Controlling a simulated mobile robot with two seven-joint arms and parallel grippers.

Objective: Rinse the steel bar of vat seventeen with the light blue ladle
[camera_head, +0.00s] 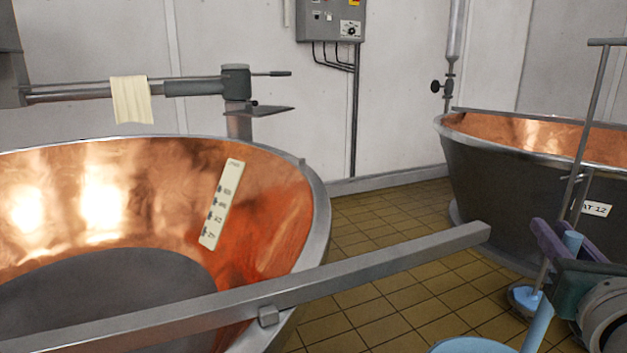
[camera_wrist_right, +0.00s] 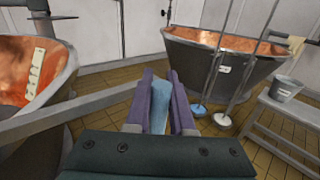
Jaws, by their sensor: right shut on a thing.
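The steel bar (camera_head: 385,266) lies across the copper-lined vat (camera_head: 318,215) on the left, and its free end juts out past the rim to the right. No number shows on this vat. My right gripper (camera_head: 568,243), with purple fingers, is shut on the light blue ladle's handle (camera_head: 540,318). The ladle's round bowl (camera_head: 470,346) hangs low at the bottom edge, partly cut off, right of and below the bar. In the right wrist view the handle (camera_wrist_right: 160,108) sits between the fingers, and the bar (camera_wrist_right: 70,117) is to the left. My left gripper is not in view.
Another vat (camera_head: 490,180), its label (camera_head: 597,209) ending "AT 12", stands at the right. The wrist view shows a grey bucket (camera_wrist_right: 286,88) on a bench (camera_wrist_right: 290,112). Tiled floor (camera_head: 385,215) lies free between the vats.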

